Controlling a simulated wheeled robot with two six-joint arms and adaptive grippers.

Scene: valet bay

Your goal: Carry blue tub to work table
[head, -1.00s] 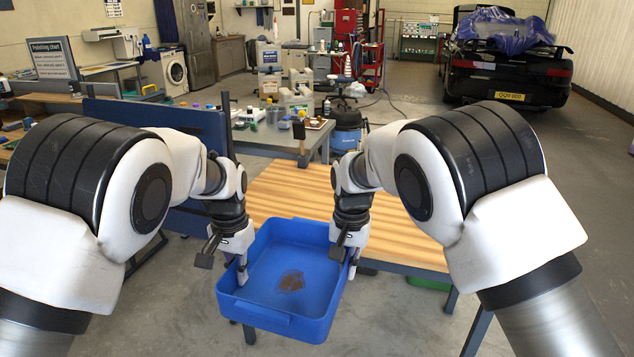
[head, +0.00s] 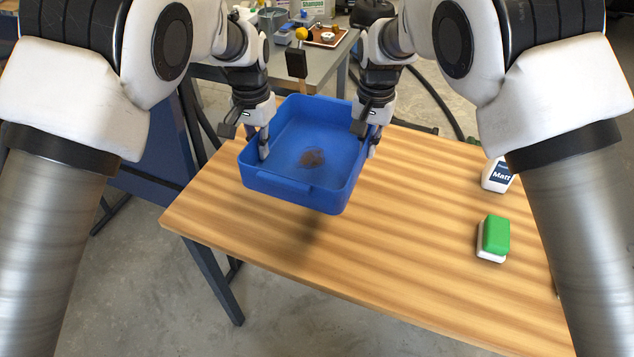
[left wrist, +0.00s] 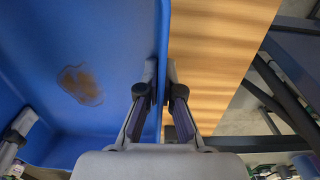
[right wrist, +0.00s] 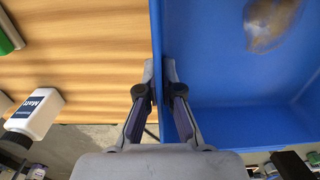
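The blue tub (head: 290,190) is held between my two grippers above the left part of the wooden work table (head: 400,240). A brown stain (head: 312,157) marks its floor. My left gripper (head: 263,150) is shut on the tub's left wall; the wall shows between its fingers in the left wrist view (left wrist: 160,80). My right gripper (head: 368,140) is shut on the opposite wall, seen between the fingers in the right wrist view (right wrist: 158,75). The tub looks about level, with a shadow on the table below its near side.
A white bottle (head: 497,175) and a green-and-white block (head: 493,238) stand on the right of the table. A grey bench (head: 320,55) with a hammer-like tool (head: 297,62) is behind. A blue panel (head: 150,165) stands at the left. The table's middle is clear.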

